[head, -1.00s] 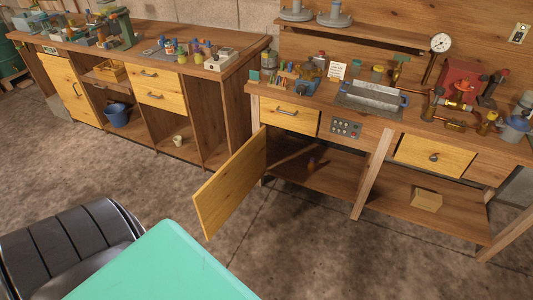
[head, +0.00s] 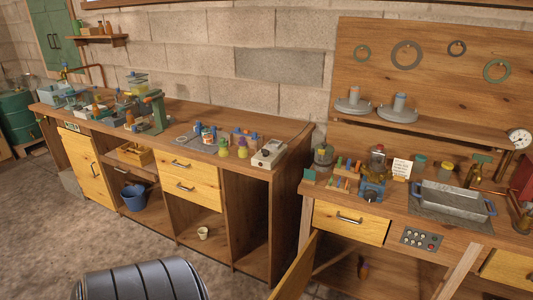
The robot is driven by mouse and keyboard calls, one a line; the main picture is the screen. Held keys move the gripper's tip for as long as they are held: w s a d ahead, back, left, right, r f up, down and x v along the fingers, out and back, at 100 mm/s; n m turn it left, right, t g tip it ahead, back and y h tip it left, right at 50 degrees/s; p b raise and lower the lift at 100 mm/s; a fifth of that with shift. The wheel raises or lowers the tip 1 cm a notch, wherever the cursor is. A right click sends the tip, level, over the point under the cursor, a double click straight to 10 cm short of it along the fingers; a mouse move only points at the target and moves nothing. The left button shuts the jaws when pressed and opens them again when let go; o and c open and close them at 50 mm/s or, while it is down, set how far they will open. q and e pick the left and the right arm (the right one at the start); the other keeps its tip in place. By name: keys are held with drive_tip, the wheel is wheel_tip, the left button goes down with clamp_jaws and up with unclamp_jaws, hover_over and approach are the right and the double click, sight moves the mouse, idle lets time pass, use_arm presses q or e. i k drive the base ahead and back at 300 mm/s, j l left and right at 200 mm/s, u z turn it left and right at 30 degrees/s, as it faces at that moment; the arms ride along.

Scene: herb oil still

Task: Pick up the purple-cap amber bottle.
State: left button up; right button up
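At this size I cannot tell for certain which bottle is the purple-cap amber one. Neither of my grippers is in view.
The open cabinet door (head: 297,268) juts out in front of the right bench. A metal tray with blue handles (head: 450,205) and a blue burner-like device (head: 372,188) sit on that bench. A blue bucket (head: 134,196) stands under the left bench (head: 290,128).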

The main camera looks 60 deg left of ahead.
sight(364, 271)
drive_tip(key=j, duration=1)
drive_tip(key=k+j, duration=0.1)
drive_tip(key=j, duration=0.9)
drive_tip(key=k+j, duration=0.1)
drive_tip(key=j, duration=0.95)
